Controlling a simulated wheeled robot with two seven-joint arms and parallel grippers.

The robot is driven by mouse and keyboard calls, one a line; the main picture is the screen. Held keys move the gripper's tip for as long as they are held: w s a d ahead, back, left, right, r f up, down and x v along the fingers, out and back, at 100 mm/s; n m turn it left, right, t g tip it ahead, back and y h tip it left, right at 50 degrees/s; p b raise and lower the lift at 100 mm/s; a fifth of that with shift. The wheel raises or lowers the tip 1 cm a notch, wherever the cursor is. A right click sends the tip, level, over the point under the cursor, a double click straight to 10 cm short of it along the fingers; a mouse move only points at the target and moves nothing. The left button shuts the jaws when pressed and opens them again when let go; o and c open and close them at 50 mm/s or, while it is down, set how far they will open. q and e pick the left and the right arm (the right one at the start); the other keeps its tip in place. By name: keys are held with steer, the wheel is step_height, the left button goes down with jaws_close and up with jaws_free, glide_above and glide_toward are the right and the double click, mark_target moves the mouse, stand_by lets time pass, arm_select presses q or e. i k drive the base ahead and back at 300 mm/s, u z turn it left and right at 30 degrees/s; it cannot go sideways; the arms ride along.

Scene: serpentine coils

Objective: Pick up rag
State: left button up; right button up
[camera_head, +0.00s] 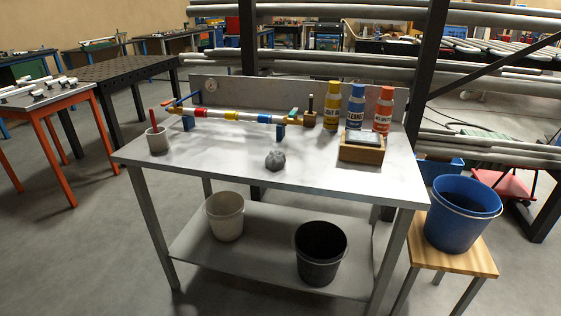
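A small dark grey crumpled lump (275,160), which looks like the rag, lies on the light metal workbench (215,165) near the middle of its front half. Nothing touches it, and its whole upper side is visible. Neither of my grippers shows in the head view.
A pipe assembly (232,115) runs along the bench's back. A cup (157,139) stands at left; a wooden box (361,149) and yellow, blue and red bottles (383,110) stand at right. Buckets sit on the lower shelf (275,245). A blue bucket (460,222) stands on a stool (455,258).

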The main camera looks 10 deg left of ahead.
mark_target(276, 160)
steer(key=u, duration=1.95)
steer(key=i, duration=1.9)
steer(key=z, duration=3.6)
